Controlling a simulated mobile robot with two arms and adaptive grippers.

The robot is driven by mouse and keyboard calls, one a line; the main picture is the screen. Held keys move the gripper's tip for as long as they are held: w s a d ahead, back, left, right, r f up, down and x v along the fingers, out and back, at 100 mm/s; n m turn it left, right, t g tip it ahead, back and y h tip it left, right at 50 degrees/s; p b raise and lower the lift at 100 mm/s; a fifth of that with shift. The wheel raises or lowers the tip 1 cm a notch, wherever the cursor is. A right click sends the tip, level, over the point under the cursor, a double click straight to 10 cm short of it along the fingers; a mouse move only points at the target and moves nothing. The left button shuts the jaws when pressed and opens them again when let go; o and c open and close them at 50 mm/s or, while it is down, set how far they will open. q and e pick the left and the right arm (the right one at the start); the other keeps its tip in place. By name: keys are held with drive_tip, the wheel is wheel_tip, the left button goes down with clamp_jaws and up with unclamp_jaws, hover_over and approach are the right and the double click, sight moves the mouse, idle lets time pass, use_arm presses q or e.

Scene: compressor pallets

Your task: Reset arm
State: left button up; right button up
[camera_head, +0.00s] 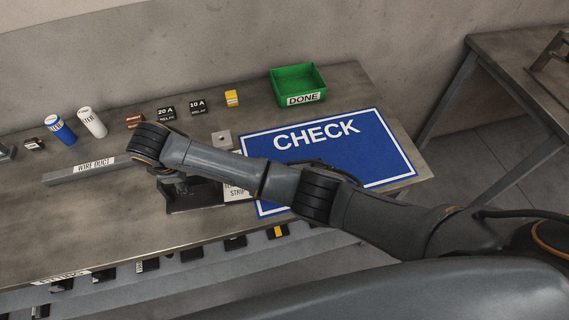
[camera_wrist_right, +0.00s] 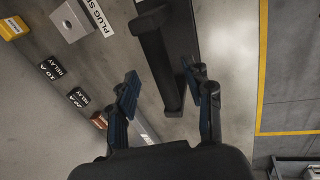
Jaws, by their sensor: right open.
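My right arm reaches in from the right over the workbench (camera_head: 105,215) in the head view. Its right gripper (camera_head: 174,184) hangs below the wrist and is largely hidden by my own arm. In the right wrist view the gripper (camera_wrist_right: 164,84) is open, with its two dark fingers spread apart. A dark bracket-like part (camera_wrist_right: 160,60) lies beyond and between the fingertips; I see no grip on it. The same dark part (camera_head: 200,196) shows partly under my arm in the head view, beside a white label ending in STRIP. My left gripper is not in view.
A blue CHECK mat (camera_head: 370,150) and green DONE bin (camera_head: 298,78) are at the right. Relays (camera_head: 166,114), a yellow part (camera_head: 231,98), two cylinders (camera_head: 91,122) and a wire duct (camera_head: 80,173) line the bench. Slotted parts (camera_head: 190,254) run along the front edge.

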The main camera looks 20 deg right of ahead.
drive_tip(key=v, duration=0.8)
drive_tip(key=shift+r, duration=0.2)
drive_tip(key=s+d+f+m+g+y, duration=0.1)
drive_tip(key=s+d+f+m+y, duration=0.3)
drive_tip(key=s+d+f+m, duration=0.45)
drive_tip(key=s+d+f+m+t+h, duration=0.1)
drive_tip(key=s+d+m, duration=0.1)
drive_tip(key=s+d, duration=0.45)
drive_tip(key=s+d+m+h, duration=0.1)
drive_tip(key=s+d+m, duration=0.15)
drive_tip(key=d, duration=0.75)
drive_tip(key=s+d+f+m+t+h, duration=0.1)
drive_tip(key=s+d+m+h, duration=0.1)
drive_tip(key=s+d, duration=0.45)
wheel_tip(320, 180, down, 29)
drive_tip(key=d+g+b, duration=0.1)
drive_tip(key=g, duration=0.1)
drive_tip(key=s+d+f+g+b, duration=0.1)
drive_tip(key=s+d+f, duration=0.2)
drive_tip(key=s+f, duration=1.2)
drive_tip(key=shift+s+d, duration=0.15)
drive_tip(key=shift+s, duration=0.75)
